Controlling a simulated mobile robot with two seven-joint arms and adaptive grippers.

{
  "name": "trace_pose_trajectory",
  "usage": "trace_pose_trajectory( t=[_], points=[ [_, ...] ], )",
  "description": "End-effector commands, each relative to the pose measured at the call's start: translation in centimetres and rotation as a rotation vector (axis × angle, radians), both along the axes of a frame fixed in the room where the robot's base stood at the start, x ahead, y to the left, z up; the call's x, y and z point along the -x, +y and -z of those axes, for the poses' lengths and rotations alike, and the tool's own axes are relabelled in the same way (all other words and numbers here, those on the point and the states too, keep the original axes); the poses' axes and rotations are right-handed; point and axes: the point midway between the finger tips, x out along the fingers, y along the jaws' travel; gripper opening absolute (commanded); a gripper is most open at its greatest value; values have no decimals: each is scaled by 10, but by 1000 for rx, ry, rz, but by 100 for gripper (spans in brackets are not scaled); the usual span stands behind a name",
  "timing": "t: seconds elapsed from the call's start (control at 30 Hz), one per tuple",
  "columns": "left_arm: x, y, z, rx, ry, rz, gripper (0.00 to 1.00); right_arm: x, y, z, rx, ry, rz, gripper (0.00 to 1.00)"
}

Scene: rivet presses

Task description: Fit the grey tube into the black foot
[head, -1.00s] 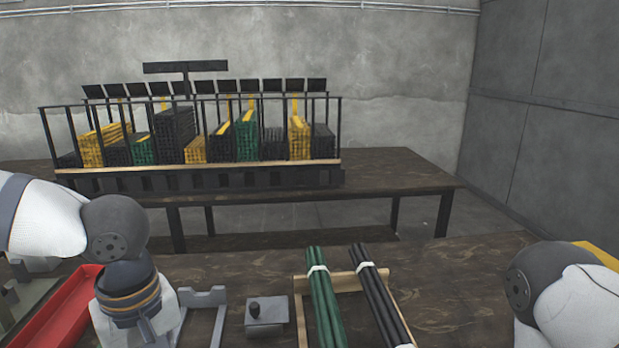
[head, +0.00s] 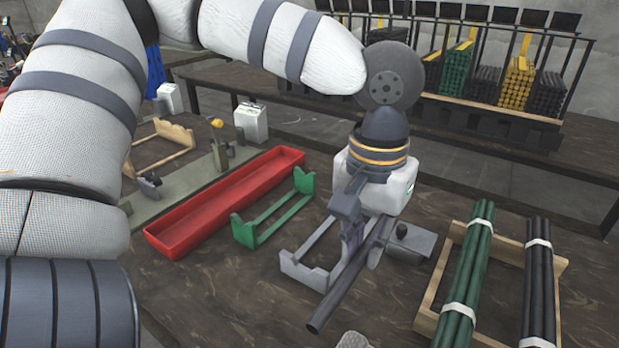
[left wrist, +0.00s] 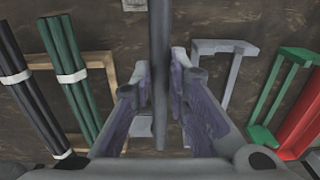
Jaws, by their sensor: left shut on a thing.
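My left gripper (head: 360,240) is shut on the grey tube (head: 342,290), which it holds around its upper part above the table. The tube's dark open end points toward the lower left of the head view. In the left wrist view the tube (left wrist: 159,70) runs up and down between the two fingers (left wrist: 160,95). A small black knob-like piece, apparently the black foot (head: 402,230), stands upright on a grey block (head: 418,244) just right of the gripper, apart from the tube.
A grey cradle (head: 300,272) lies below the tube, with a green cradle (head: 270,222) and red tray (head: 225,205) to its left. Green tubes (head: 470,270) and black tubes (head: 538,280) lie on a wooden rack (head: 430,312) at right. A loaded rack stands behind.

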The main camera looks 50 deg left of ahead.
Motion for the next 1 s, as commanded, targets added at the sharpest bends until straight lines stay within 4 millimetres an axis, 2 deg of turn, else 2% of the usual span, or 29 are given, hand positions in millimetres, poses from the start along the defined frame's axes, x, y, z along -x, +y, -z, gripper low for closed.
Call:
trace_pose_trajectory(
  t=[0.13,0.4,0.5,0.83,0.93,1.0],
  points=[
    [-11,5,8,1,5,-5,0,4,0,4,-1,16,-1,40],
    [-87,39,51,-1,12,-7,0,29,0,29,0,100,-2,40],
    [-102,45,73,-2,11,-3,0,34,0,35,0,119,-2,40],
    [-130,57,104,-1,2,-2,0,42,0,43,1,144,-3,40],
    [-128,57,124,-2,4,0,0,43,0,45,0,149,-4,40],
    [-128,56,131,-1,-2,0,0,44,0,45,0,151,-4,40]
  ],
)
